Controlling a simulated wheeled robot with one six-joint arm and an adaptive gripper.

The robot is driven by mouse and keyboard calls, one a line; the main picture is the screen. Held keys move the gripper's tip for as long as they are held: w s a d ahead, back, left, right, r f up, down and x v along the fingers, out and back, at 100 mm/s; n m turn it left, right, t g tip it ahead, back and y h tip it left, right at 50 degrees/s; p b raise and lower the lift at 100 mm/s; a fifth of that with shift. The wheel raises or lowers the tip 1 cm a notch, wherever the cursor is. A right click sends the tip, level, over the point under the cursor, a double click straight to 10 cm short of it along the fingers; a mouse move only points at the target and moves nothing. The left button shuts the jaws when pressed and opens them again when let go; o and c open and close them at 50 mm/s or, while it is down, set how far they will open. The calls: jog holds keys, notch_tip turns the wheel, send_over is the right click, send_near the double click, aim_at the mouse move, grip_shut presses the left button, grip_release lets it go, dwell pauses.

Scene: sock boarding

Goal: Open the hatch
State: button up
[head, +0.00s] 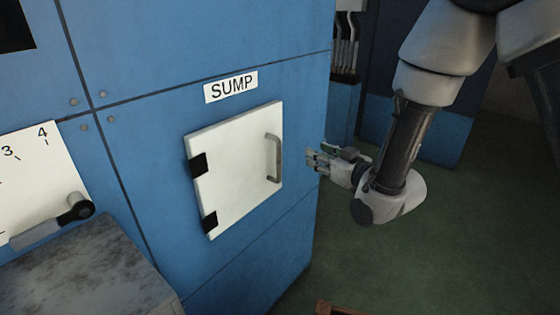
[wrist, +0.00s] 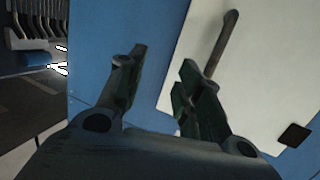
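The hatch (head: 235,165) is a white square door on the blue cabinet, under a "SUMP" label (head: 231,87). It lies flat against the cabinet and looks closed. Two black hinges (head: 198,164) are on its left edge and a grey bar handle (head: 273,158) is near its right edge. My gripper (head: 316,160) is to the right of the handle, apart from it. In the wrist view my gripper (wrist: 163,85) has its fingers spread with nothing between them. The hatch (wrist: 255,70) and its handle (wrist: 222,42) show beyond the right finger.
A dial plate (head: 35,175) with numbers and a black-knobbed lever (head: 75,209) is at the left. A grey mottled block (head: 85,275) stands below it. Green floor (head: 400,265) is open at the right. A brown wooden edge (head: 338,308) shows at the bottom.

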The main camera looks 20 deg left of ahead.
aim_at(280, 161)
jog(key=s+a+f+n+y, duration=0.1)
jog(key=s+a+f+y, duration=0.2)
jog(key=s+a, duration=0.2)
jog(key=x, duration=0.7)
jog(key=shift+a, duration=0.25)
jog(key=shift+c, duration=0.3)
grip_shut()
jog(key=shift+s, duration=0.1)
